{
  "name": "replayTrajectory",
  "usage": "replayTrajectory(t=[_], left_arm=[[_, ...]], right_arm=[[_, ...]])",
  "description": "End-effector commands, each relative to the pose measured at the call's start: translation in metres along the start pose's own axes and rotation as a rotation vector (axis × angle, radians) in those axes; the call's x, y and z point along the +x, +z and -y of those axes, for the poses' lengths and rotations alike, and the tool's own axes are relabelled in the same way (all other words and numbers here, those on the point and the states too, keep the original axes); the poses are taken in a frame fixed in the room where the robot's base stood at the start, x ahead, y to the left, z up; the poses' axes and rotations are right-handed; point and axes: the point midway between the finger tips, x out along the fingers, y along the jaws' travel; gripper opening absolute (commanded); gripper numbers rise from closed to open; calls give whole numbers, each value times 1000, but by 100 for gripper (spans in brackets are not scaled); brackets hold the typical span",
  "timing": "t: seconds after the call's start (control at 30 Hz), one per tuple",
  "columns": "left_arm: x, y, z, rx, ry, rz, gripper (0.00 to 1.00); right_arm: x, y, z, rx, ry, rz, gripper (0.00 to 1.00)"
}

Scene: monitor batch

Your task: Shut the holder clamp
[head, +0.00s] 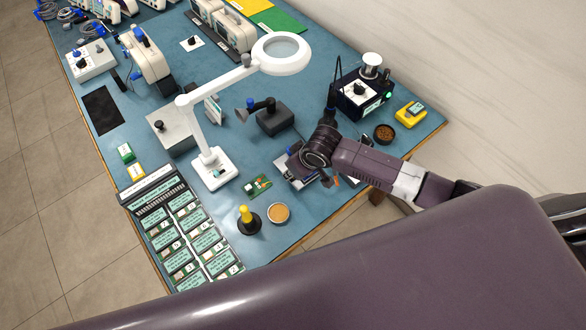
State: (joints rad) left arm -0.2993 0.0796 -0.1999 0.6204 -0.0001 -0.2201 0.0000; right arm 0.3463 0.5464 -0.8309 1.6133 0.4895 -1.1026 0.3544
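The holder (285,180), a grey metal fixture with dark parts, sits near the front edge of the blue bench mat. My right arm comes in from the right, and its wrist covers the holder's right side. My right gripper (327,180) is at the holder, mostly hidden below the wrist. I cannot tell whether its fingers are open or shut, or whether they touch the clamp. The clamp's position is also hidden. A small orange part shows beside the gripper. My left gripper is not in view.
A magnifier lamp (206,128) stands left of the holder. A small green board (257,185), round tin (278,213) and yellow-topped bottle (246,218) lie front left. A black station (358,95), brown bowl (384,133) and yellow meter (410,114) stand right. A labelled tray (180,230) fills the left corner.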

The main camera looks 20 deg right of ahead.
Motion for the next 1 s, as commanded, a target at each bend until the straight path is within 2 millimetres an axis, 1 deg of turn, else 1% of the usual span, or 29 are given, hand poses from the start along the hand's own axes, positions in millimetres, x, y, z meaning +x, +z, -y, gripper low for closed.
replayTrajectory(t=[0.03,0.2,0.23,0.37,0.4,0.63,0.77,0.87,1.0], left_arm=[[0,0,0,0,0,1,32],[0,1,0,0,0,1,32],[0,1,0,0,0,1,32],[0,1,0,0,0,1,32],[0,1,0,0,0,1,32],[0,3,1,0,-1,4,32],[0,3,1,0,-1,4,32],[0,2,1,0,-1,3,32],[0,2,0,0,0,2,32]], right_arm=[[-1,-3,0,0,0,-7,0],[-1,-3,0,-1,0,-8,0],[-1,-3,0,-1,0,-8,22],[-1,-3,0,-1,0,-6,36],[-1,-2,0,-2,0,-5,38],[-1,-1,0,-2,0,-3,38],[-6,-1,0,-2,0,-3,38],[-17,-1,-1,-3,1,-3,38],[-41,-1,-1,-3,1,-5,38]])
